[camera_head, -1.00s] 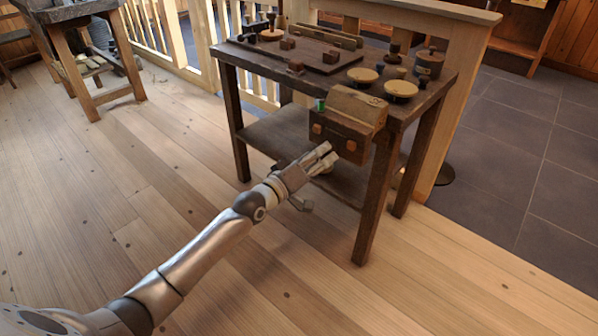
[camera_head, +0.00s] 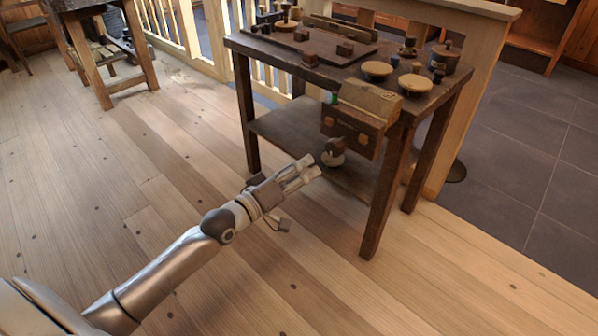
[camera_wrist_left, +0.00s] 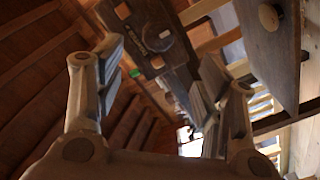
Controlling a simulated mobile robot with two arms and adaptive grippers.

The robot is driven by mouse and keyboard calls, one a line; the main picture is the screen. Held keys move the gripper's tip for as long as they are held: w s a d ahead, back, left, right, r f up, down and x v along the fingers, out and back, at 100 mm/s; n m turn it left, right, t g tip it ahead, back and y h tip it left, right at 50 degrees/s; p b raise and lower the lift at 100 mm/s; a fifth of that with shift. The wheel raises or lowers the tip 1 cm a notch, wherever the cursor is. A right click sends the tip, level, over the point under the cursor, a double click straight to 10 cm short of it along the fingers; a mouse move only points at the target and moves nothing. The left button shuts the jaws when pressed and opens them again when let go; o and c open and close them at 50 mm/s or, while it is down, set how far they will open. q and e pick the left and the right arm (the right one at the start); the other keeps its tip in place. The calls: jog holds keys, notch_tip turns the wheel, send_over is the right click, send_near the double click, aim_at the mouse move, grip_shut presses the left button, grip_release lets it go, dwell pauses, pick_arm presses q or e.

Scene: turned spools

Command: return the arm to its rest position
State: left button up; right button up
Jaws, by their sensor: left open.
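My left arm comes in from the lower left in the head view. Its gripper (camera_head: 307,172) is in front of the dark wooden workbench (camera_head: 250,120), over the floor and below the tabletop's height. The fingers are apart with nothing between them. In the left wrist view the two fingers of the gripper (camera_wrist_left: 160,95) stand apart, with the bench's wooden vise (camera_wrist_left: 145,32) beyond them. The vise also shows on the bench's front in the head view (camera_head: 350,128). My right gripper is in neither view.
Turned wooden pieces, including a light round disc (camera_head: 415,83), stand on the bench top. A dark and pale turned piece (camera_head: 333,155) shows below the vise. The plank floor (camera_head: 110,200) around my arm is clear.

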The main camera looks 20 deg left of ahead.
pick_arm(q)
jog(key=shift+d, duration=0.1)
